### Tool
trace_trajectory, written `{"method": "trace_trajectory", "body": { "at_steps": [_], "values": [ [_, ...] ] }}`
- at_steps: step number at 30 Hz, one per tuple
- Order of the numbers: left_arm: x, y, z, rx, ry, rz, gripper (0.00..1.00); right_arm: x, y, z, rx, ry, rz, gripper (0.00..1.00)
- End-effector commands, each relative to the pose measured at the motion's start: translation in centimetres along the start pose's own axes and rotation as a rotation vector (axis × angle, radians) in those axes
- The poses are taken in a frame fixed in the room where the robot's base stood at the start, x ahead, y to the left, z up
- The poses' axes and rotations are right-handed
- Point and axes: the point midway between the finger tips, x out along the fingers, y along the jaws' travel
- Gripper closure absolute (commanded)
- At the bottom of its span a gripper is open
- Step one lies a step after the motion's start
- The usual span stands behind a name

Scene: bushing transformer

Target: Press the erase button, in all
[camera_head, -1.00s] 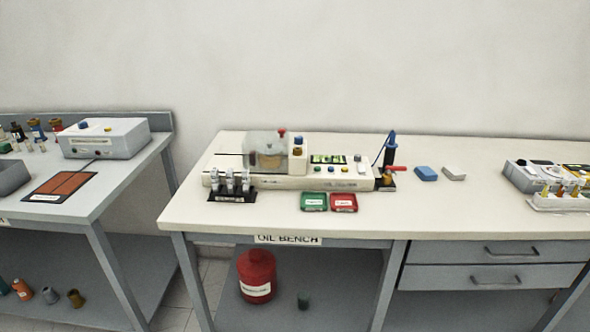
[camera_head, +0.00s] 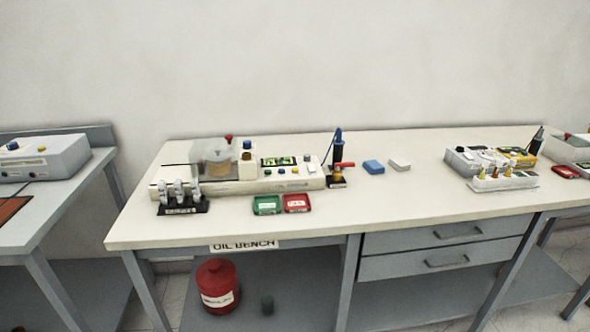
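A cream tester unit (camera_head: 240,187) sits on the oil bench, left of the picture's middle. It carries a clear-covered chamber (camera_head: 214,158) with a red knob, a small green-lit display (camera_head: 279,161) and several small buttons (camera_head: 281,171) in front of the display. The buttons are too small to read, so I cannot tell which one is the erase button. Neither of my grippers shows in the head view.
The oil bench top (camera_head: 400,205) has free room at its front right. Green (camera_head: 267,205) and red (camera_head: 297,203) trays lie before the tester, with a vial rack (camera_head: 182,199) at its left. A blue-handled tool (camera_head: 338,150) stands right of it. A red can (camera_head: 217,286) is below.

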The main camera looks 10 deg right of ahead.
Motion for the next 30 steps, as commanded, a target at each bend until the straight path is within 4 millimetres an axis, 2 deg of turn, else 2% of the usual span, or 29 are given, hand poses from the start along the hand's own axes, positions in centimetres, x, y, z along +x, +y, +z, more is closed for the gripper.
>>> {"method": "trace_trajectory", "body": {
  "at_steps": [2, 18, 30],
  "values": [
    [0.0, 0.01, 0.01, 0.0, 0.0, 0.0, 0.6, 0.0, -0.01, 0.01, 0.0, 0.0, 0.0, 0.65],
    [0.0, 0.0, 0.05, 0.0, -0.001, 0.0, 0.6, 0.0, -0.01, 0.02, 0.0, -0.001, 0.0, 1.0],
    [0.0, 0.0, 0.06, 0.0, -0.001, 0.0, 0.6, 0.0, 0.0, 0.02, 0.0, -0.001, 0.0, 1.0]
  ]
}}
